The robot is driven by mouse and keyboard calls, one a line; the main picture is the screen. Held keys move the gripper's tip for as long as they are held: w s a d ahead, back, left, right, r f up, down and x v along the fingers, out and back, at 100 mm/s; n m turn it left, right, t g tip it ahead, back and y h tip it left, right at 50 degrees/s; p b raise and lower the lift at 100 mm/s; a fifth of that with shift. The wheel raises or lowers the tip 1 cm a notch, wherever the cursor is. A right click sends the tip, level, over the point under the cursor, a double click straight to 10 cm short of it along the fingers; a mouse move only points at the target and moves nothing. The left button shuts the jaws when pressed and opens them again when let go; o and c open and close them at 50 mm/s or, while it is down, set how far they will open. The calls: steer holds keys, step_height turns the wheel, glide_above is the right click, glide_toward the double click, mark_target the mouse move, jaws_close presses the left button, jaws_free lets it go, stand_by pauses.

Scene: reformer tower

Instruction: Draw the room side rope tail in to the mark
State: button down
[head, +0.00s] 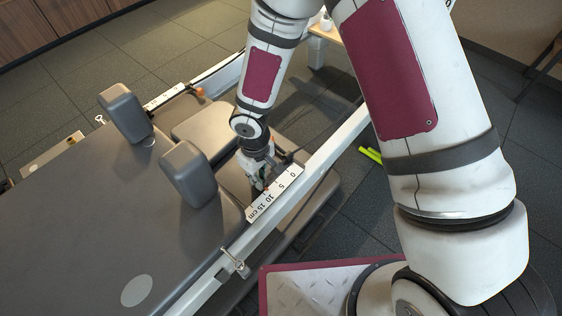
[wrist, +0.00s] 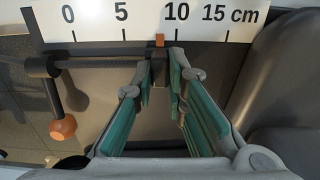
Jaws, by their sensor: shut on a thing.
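My gripper (wrist: 163,78) has its teal-padded fingers closed at the tips on a small dark block, the end of the room side rope tail (wrist: 159,70). A dark line runs from this block left to a dark fitting. A small orange marker (wrist: 159,40) stands directly above the block, against the white scale (wrist: 100,20), between 5 and 10 and nearer 10. In the head view my gripper (head: 262,182) is low beside the near rail's scale (head: 275,194); its fingertips are mostly hidden there.
A wooden ball (wrist: 62,128) hangs from the dark fitting at left. A grey padded shoulder rest (head: 188,174) stands near my gripper, another (head: 125,113) farther off. The far rail has its own scale (head: 165,97) and orange ball (head: 199,91). A metal pin (head: 235,263) sticks up from the near rail.

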steer(key=shift+s+a, duration=0.15)
steer(key=shift+a, duration=0.1)
steer(key=shift+s+a, duration=0.25)
steer(key=shift+s+a+b, duration=0.1)
steer(key=shift+b, duration=0.2)
steer(key=c, duration=1.3)
jaws_free()
steer(key=shift+r+p, duration=2.4)
steer(key=shift+r, duration=0.65)
